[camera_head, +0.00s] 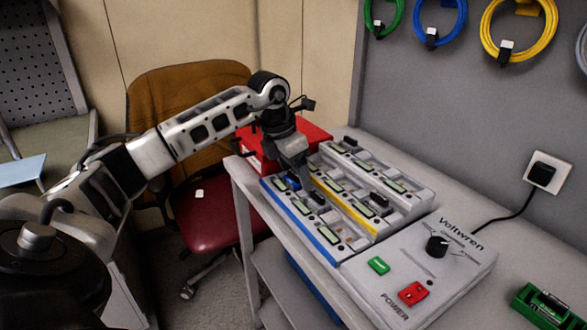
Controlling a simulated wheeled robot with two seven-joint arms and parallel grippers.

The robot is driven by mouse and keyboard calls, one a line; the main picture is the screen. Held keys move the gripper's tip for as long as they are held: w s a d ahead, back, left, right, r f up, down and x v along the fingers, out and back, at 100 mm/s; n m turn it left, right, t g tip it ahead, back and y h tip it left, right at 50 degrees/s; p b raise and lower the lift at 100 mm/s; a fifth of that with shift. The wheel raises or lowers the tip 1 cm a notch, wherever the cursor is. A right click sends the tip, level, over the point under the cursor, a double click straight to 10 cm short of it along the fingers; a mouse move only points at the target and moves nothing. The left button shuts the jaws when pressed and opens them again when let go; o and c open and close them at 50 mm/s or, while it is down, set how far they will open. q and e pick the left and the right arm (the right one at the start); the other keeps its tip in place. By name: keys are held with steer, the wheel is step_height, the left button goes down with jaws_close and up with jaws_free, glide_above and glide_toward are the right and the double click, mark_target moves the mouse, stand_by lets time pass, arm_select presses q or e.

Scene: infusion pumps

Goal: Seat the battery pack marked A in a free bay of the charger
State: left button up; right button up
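The grey charger (420,285), lettered Voltwren, lies on the bench with rows of bays along a blue strip and a yellow strip. Several bays show small green-and-dark parts; I cannot tell which are free. My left gripper (300,178) points down over the back left end of the bays. A small blue piece (292,183) shows beside its fingertips; I cannot tell whether it is held. No letter A is readable. A green block (540,306) with dark parts lies at the bench's lower right; I cannot tell whether it is a battery pack. My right gripper is out of view.
A red box (318,134) stands behind my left gripper. The bench's left edge (240,180) is close to the charger. A cord runs from the charger to a wall socket (547,173). A chair (205,205) stands left of the bench. Coiled cables (518,30) hang above.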

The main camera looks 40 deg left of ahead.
arm_select(q)
steer(key=shift+r, duration=0.25)
steer(key=v, duration=1.5)
steer(key=shift+s+r, duration=0.15)
steer(key=shift+a, duration=0.1)
